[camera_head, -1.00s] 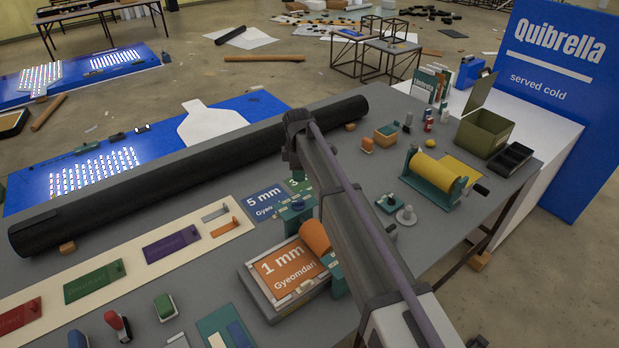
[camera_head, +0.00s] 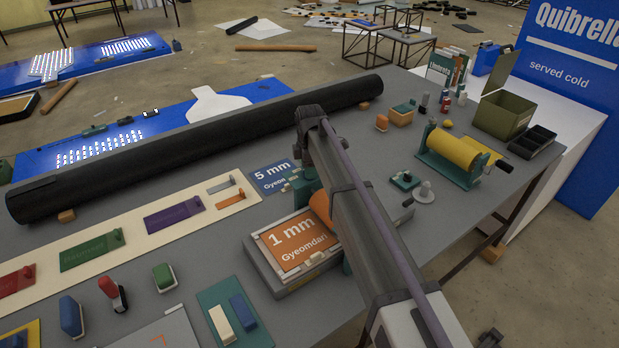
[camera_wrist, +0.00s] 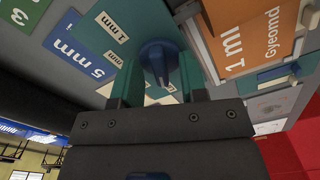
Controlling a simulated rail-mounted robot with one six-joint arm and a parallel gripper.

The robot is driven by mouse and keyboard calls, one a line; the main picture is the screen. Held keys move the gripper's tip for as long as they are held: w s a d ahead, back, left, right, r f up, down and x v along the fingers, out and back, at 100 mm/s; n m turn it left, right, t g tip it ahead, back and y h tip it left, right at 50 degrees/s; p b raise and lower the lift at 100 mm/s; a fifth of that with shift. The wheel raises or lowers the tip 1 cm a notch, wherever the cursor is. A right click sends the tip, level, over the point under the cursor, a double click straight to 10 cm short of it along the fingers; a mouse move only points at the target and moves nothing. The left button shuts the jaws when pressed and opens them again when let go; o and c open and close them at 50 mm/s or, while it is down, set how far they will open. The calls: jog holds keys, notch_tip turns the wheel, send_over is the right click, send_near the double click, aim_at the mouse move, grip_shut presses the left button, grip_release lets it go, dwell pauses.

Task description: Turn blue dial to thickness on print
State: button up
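The blue dial (camera_wrist: 158,60) is a round knob with a raised grip ridge, seen in the wrist view. My gripper (camera_wrist: 160,78) has its teal fingers on either side of the dial. The fingers look apart, with the ridge between them; firm contact cannot be made out. In the head view my arm hides the dial and most of my gripper.
A blue 5 mm card (camera_head: 270,178) lies beside the dial area. A long black roll (camera_head: 200,145) runs along the table behind. An orange roller (camera_head: 321,206) stands close to my arm. A yellow roll (camera_head: 452,150) on a teal stand is to the right.

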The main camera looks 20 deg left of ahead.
jog(key=shift+r, duration=0.1)
grip_shut()
